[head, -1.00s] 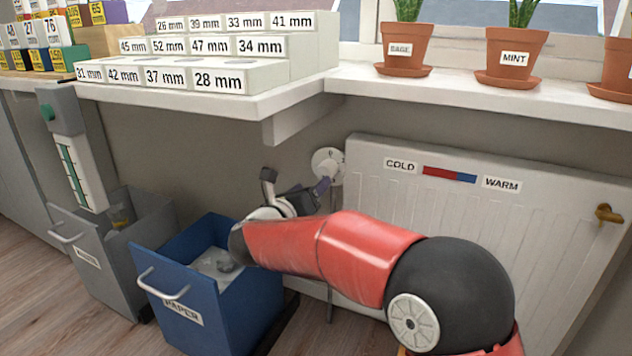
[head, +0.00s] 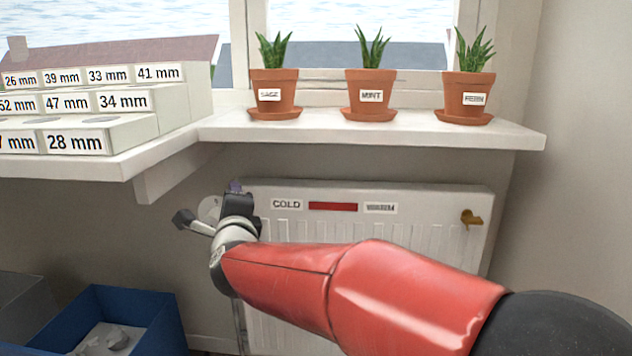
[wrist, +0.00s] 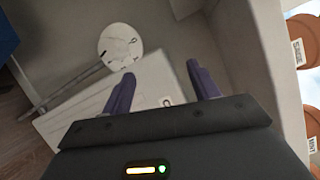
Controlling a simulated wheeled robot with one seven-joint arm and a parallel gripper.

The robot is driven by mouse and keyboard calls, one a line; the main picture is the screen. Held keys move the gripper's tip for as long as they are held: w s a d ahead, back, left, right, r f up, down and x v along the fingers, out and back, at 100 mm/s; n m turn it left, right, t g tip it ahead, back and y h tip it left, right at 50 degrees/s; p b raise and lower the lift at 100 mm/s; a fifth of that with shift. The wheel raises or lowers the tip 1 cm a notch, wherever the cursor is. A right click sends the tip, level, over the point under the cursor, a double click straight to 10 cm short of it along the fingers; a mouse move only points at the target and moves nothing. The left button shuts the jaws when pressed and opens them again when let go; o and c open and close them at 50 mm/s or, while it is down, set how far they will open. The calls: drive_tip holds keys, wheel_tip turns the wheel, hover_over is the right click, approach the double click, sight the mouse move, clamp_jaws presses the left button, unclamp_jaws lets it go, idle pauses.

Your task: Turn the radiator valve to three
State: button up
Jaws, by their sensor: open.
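The radiator valve is a round white dial (wrist: 120,46) on the wall in the wrist view. Dark marks show near its rim, too small to read surely, so I cannot tell its setting. In the head view the dial (head: 207,207) is partly hidden behind my gripper (head: 236,189). In the wrist view my gripper (wrist: 160,72) is open, its two purple fingers apart with nothing between them. The dial lies beyond the left fingertip, not between the fingers. The white radiator (head: 400,232) carries COLD and WARM labels around a red strip (head: 333,207).
A white sill (head: 330,131) with potted plants overhangs the radiator. A bracket (head: 165,183) under the left shelf is close to the valve. A brass knob (head: 470,218) is on the radiator's right. A blue bin (head: 130,318) stands at lower left.

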drive_tip(key=s+d+f+n+g+h, duration=0.2)
drive_tip(key=s+d+f+n+g, duration=0.3)
drive_tip(key=s+d, duration=0.55)
drive_tip(key=s+d+f+n+g+h, duration=0.25)
drive_tip(key=s+d+f+n, duration=0.4)
drive_tip(key=s+d, duration=0.35)
drive_tip(key=s+d+f+n+g+h, duration=0.1)
drive_tip(key=s+d+f+n+g, duration=0.4)
drive_tip(key=s+d, duration=0.55)
wheel_tip(320, 180, up, 14)
drive_tip(key=w+d+n+t+p, duration=0.1)
drive_tip(key=w+p, duration=0.1)
drive_tip(key=p, duration=1.1)
drive_tip(key=shift+d, duration=0.2)
drive_tip(key=shift+f, duration=0.15)
